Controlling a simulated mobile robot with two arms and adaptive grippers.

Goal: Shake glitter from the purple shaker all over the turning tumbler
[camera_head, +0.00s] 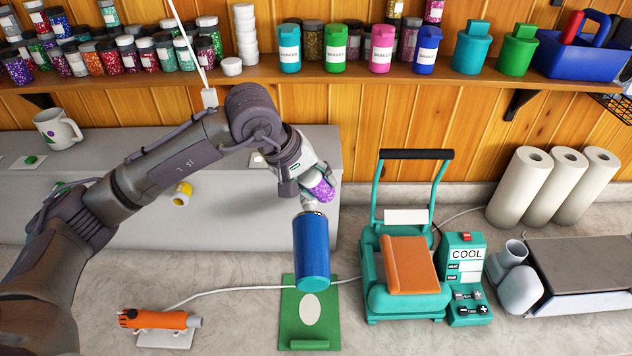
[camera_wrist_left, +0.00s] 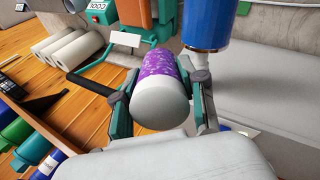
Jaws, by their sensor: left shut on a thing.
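My left gripper (camera_wrist_left: 162,112) is shut on the purple shaker (camera_wrist_left: 158,66), a purple glitter jar with a white end. In the head view the shaker (camera_head: 321,189) is tilted in the gripper (camera_head: 308,182), just above and behind the blue tumbler. The tumbler (camera_head: 311,250) is a blue cylinder with a teal end, held by a pale fitting at its far end, above a green mat (camera_head: 331,317). It also shows in the left wrist view (camera_wrist_left: 205,22), close beside the gripper. Whether the tumbler is turning cannot be told. My right gripper is not in view.
A teal heat press (camera_head: 407,300) stands right of the tumbler, with a control box (camera_head: 464,262) beside it. White rolls (camera_head: 523,185) lean at the back right. An orange tool (camera_head: 155,319) lies at the front left. A shelf (camera_head: 260,73) of jars spans the back.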

